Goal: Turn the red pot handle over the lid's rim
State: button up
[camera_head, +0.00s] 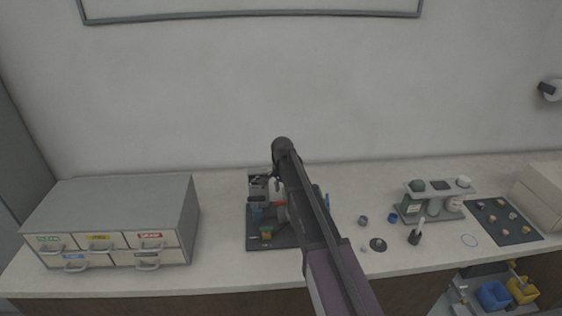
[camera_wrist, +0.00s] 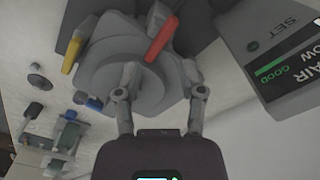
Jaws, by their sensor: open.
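The red handle (camera_wrist: 162,40) is a short bar lying at a slant across the grey round lid (camera_wrist: 120,80) of the press in the wrist view. In the head view a bit of the red handle (camera_head: 280,203) shows just left of my arm, which hides much of the press (camera_head: 258,192). My gripper (camera_wrist: 160,82) is open in the wrist view, its fingers apart in front of the lid and below the red handle's lower end. I cannot tell whether a finger touches the lid.
A yellow handle (camera_wrist: 72,53) is at the press's left in the wrist view. A display panel (camera_wrist: 283,50) marked SET, AIR and GOOD is close on the right. A drawer cabinet (camera_head: 115,215) stands left on the counter. Small parts and a jar rack (camera_head: 430,205) are right.

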notch_tip(320, 180, up, 11)
jog(key=n+p, duration=1)
jog(key=n, duration=0.5)
jog(key=shift+a, duration=0.2)
dwell(1.1)
jog(key=shift+n, duration=0.3)
jog(key=s+d+f+m+b, duration=0.2)
jog(key=s+d+f+b, duration=0.1)
jog(key=s, duration=0.6)
jog(key=s+d+f+m+b, duration=0.2)
jog(key=s+d+f+b, duration=0.1)
jog(key=s, duration=0.6)
jog(key=s+d+f+m+b, duration=0.2)
jog(key=s+d+f+b, duration=0.1)
jog(key=s, duration=0.6)
jog(key=shift+s+f+b, duration=0.25)
jog(key=shift+f+b, duration=0.25)
jog(key=shift+f, duration=0.15)
jog(key=shift+f, duration=0.1)
